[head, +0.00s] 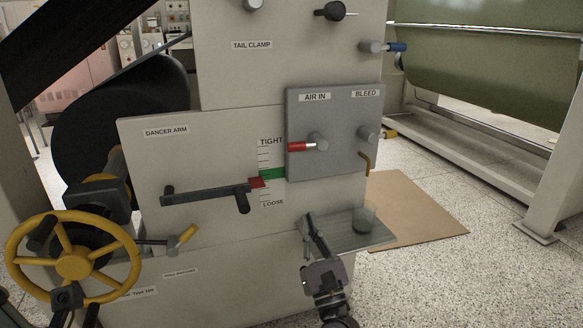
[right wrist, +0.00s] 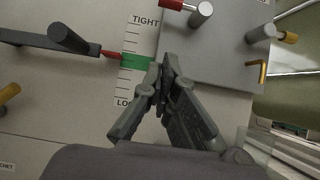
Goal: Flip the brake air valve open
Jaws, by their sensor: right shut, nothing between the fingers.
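The valve marked AIR IN has a red lever (head: 302,146) on a grey round hub, on the raised grey plate (head: 345,110). The lever lies level and points left. In the right wrist view the red lever (right wrist: 171,4) shows at the top edge. My right gripper (head: 308,219) is below the plate, in front of the panel's lower part, apart from the lever. Its fingers (right wrist: 160,70) are shut and empty, pointing up. A dark part at the lower left, by the yellow handwheel, may be my left gripper; its fingers cannot be made out.
The BLEED hub (head: 368,134) has a yellow-tipped lever to the right. The dancer arm (head: 205,195) sticks out left of the plate. The yellow handwheel (head: 72,262) stands at left.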

